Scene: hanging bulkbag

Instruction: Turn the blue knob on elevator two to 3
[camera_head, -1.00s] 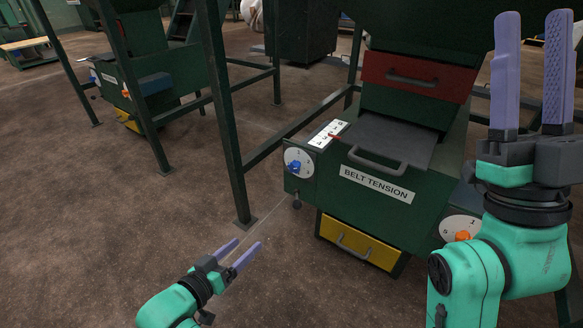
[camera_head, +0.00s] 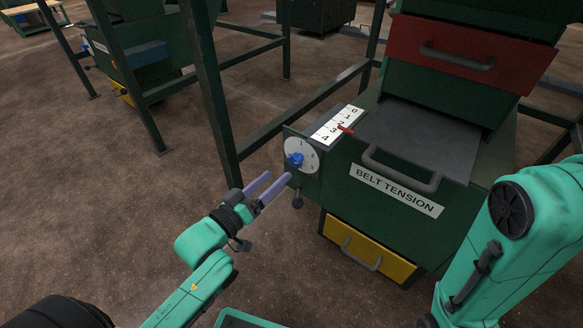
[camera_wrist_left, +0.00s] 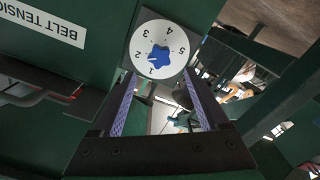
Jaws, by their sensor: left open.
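The blue knob (camera_head: 295,160) sits on a round white dial (camera_head: 309,149) at the left front of a green machine. In the left wrist view the knob (camera_wrist_left: 159,57) is at the dial's centre, with numbers 1 to 5 around it. A small pale mark on the knob appears to point towards 2. My left gripper (camera_head: 279,176) is open and empty, just below and in front of the dial. In the wrist view its fingers (camera_wrist_left: 159,76) stand either side of the knob's line, apart from it. My right gripper is out of view. No elevator number is readable.
The machine has a BELT TENSION label (camera_head: 397,190), a grey handle (camera_head: 402,170), a red drawer (camera_head: 470,55) and a yellow drawer (camera_head: 365,250). A scale with a red pointer (camera_head: 346,129) lies above the dial. A green frame post (camera_head: 212,95) stands left of it.

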